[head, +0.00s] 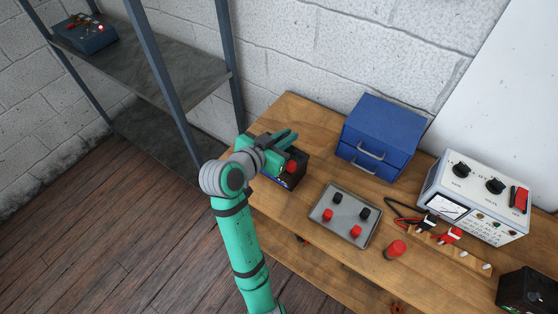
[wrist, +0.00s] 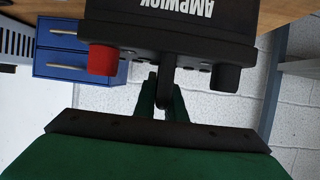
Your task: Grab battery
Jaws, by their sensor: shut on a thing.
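A dark battery (head: 300,161) with a red terminal cap is at the left end of the wooden bench (head: 285,115). In the wrist view the battery (wrist: 170,32) fills the top, with the upside-down label "AMPWICK", a red cap at left and a black cap at right. My green gripper (head: 290,138) is over the battery's top. Its fingers (wrist: 161,95) are shut on the dark handle between the two caps. My gripper hides part of the battery in the head view, and I cannot tell whether its base touches the bench.
A blue drawer box (head: 380,125) stands behind and right. A metal tray (head: 345,213) with several caps lies in front, a loose red cap (head: 396,249) beside it. A tester (head: 475,195) with clamps and another dark battery (head: 527,291) are at right. A metal rack (head: 170,75) stands left.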

